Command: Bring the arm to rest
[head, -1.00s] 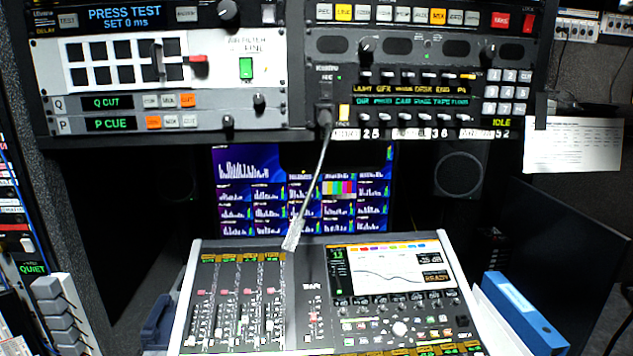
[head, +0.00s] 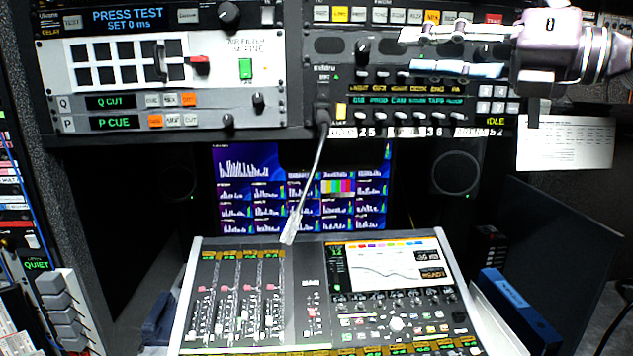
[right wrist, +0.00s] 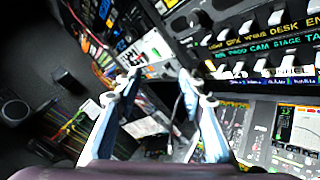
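My right gripper (head: 407,51) is in the upper right of the head view, with its fingers pointing left across the right-hand rack panel (head: 335,95). The fingers are spread apart with nothing between them. In the right wrist view the two fingers (right wrist: 160,78) also stand apart and empty. The gripper hides part of the panel's top buttons and knobs. I cannot tell its exact distance from the panel. My left gripper is not in view.
A mixing console (head: 310,260) lies below, with a monitor (head: 250,175) behind it. A white paper sheet (head: 565,142) hangs at right, above a blue binder (head: 520,310).

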